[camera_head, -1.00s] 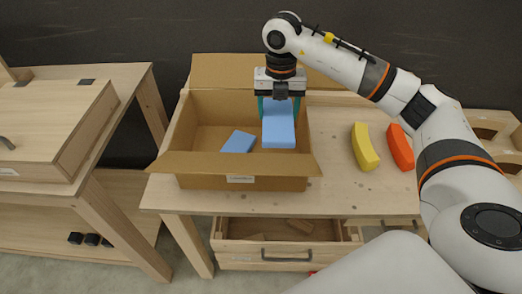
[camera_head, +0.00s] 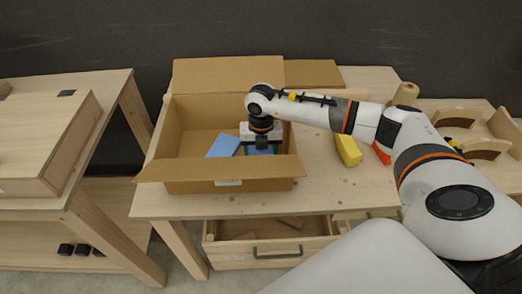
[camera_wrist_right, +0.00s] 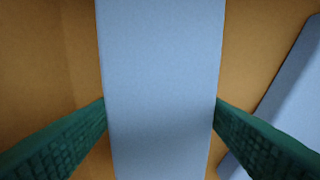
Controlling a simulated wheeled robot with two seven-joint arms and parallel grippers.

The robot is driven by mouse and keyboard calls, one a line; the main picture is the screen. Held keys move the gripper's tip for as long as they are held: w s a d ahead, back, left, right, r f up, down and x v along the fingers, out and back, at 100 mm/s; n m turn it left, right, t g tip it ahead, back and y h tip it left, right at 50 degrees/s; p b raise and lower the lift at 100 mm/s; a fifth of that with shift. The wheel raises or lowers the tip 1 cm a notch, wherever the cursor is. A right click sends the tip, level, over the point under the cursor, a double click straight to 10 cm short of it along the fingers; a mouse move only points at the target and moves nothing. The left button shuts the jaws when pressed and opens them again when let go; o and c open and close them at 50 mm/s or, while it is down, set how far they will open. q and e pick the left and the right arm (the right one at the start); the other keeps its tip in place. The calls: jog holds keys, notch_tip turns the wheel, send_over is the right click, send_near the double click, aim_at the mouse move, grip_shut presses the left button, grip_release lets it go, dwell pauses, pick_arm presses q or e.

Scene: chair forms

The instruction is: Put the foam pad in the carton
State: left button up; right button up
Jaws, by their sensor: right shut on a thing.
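The open carton (camera_head: 222,183) stands on the wooden table with its flaps spread. My right gripper (camera_head: 258,150) reaches down inside the carton, at its right side. It is shut on a blue foam pad (camera_wrist_right: 160,90), which fills the middle of the right wrist view between the two green fingers. In the head view that pad is mostly hidden by the gripper and wrist. A second blue foam pad (camera_head: 223,145) lies in the carton to the left of the gripper; its edge also shows at the right of the right wrist view (camera_wrist_right: 290,100). My left gripper is not in view.
A yellow curved block (camera_head: 348,151) and a red one (camera_head: 382,153) lie on the table right of the carton, partly under my arm. A half-open drawer (camera_head: 275,252) sits below the tabletop. A wooden box (camera_head: 45,140) stands on the left bench.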

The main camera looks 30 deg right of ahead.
jog(key=shift+f, duration=0.15)
jog(key=o, duration=0.9)
jog(key=shift+o, duration=0.2)
